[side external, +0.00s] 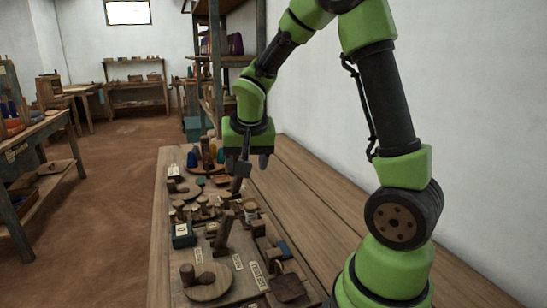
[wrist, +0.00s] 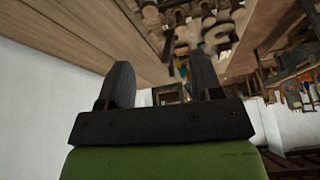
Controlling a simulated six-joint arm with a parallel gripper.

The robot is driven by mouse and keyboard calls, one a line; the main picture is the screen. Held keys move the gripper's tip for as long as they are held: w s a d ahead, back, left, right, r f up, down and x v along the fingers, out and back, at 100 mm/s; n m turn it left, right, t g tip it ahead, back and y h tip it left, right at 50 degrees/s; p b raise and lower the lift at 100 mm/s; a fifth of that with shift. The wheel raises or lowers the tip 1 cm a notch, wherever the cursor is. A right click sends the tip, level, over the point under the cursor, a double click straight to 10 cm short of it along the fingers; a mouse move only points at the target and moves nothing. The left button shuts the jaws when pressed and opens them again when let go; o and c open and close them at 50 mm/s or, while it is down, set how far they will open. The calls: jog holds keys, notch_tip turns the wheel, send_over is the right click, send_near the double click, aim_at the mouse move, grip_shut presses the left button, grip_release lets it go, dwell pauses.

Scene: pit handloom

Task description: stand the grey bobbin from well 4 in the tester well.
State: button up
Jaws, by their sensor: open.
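My gripper (side external: 252,163) is open and points down above the far part of the wooden bench. Nothing shows between its fingers, which also appear in the wrist view (wrist: 163,75). Below and in front of it, several small wooden bobbins or pegs stand in a cluster (side external: 200,210). A pale upright piece (side external: 250,210) stands at the cluster's right side; I cannot tell whether it is the grey bobbin. Well numbers are too small to read. A white label (side external: 258,275) near the front seems to read "tester"; the well itself is not clear.
A round wooden disc with a knob (side external: 206,283) lies at the front left. A dark box with a white tag (side external: 184,235) and a leaning wooden post (side external: 222,236) stand behind it. Coloured cones (side external: 192,160) stand at the back. The bench's right side (side external: 315,195) is bare.

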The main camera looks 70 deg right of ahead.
jog(key=s+a+r+n+t+y, duration=0.2)
jog(key=s+a+r+n, duration=0.1)
jog(key=s+a, duration=0.4)
jog(key=s+a+r+n+t+y, duration=0.2)
jog(key=s+a+r+n+y, duration=0.1)
jog(key=s+a+r, duration=0.3)
jog(key=s+a, duration=0.1)
jog(key=a, duration=0.1)
jog(key=shift+s+a+r+n+y, duration=0.25)
jog(key=shift+a+r+n+y, duration=0.05)
jog(key=shift+n, duration=0.1)
